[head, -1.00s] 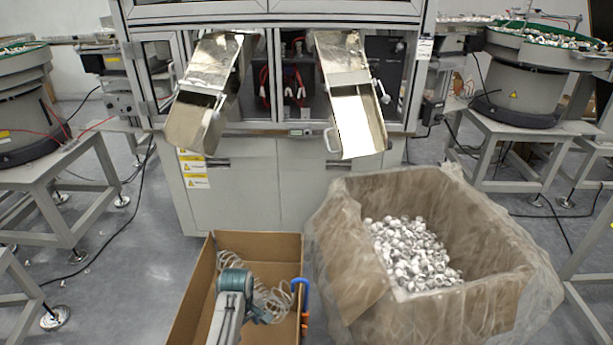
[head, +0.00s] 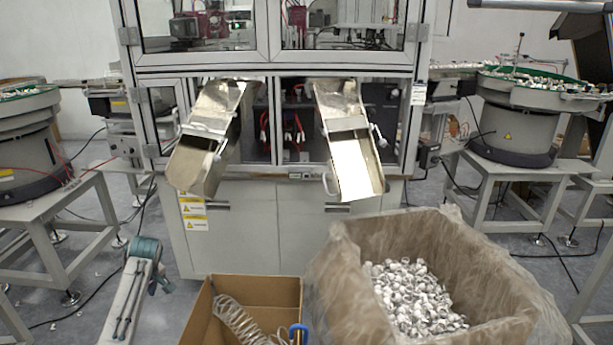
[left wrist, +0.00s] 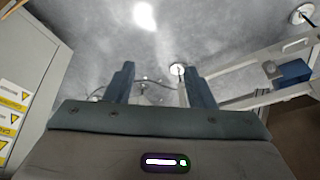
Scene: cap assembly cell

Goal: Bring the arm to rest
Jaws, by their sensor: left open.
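My left arm comes up from the bottom left in the head view, ending in a teal wrist over the grey floor, left of the cardboard box. In the left wrist view my left gripper (left wrist: 160,88) has its two blue-grey fingers spread wide. Nothing is between them except floor and table feet seen behind. Its fingertips are hard to make out in the head view. My right gripper is in neither view.
An open cardboard box (head: 262,291) with a coiled clear hose (head: 240,318) stands right of my left arm. A larger plastic-lined box (head: 480,258) holds many caps (head: 415,298). The machine's two metal chutes (head: 198,160) (head: 355,170) hang behind. Frame tables stand either side.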

